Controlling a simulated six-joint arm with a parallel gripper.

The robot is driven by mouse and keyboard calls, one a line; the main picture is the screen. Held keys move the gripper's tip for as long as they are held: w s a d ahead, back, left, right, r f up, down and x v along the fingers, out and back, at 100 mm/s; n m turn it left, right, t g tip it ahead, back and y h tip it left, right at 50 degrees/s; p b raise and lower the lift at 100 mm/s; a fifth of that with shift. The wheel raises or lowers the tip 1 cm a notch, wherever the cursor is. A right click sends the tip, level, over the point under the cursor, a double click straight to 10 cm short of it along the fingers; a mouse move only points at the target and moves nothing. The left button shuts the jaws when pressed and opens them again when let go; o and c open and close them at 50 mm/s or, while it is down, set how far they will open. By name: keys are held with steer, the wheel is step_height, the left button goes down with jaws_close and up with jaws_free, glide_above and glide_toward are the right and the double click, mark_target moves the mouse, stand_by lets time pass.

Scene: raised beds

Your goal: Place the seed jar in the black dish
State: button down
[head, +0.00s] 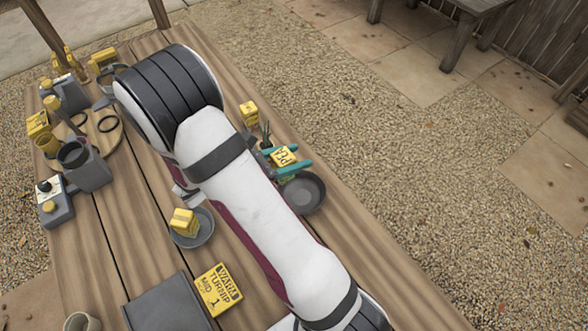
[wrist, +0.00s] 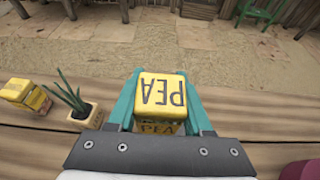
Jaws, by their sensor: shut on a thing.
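A yellow seed jar marked PEA (head: 283,157) is between the teal fingers of my gripper (head: 286,163). The wrist view shows the jar (wrist: 161,90) from above, with my gripper (wrist: 162,98) shut on its sides. A round dark dish (head: 308,194) shows just below the gripper in the head view, partly covered by my arm. The dish is not visible in the wrist view. I cannot tell how high the jar is above the table. A second, greyer dish (head: 203,240) on the left holds another yellow block (head: 184,222).
A potted plant (wrist: 82,110) and a yellow box (wrist: 25,95) stand left of the jar in the wrist view. A yellow WARM TURNIP box (head: 218,289), a grey tray (head: 168,306) and a grey cup (head: 84,165) are on the wooden table. My arm crosses the middle.

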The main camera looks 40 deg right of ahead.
steer(key=shift+f, duration=1.95)
steer(key=shift+f, duration=0.35)
steer(key=shift+f, duration=0.25)
steer(key=shift+c, duration=1.6)
jaws_free()
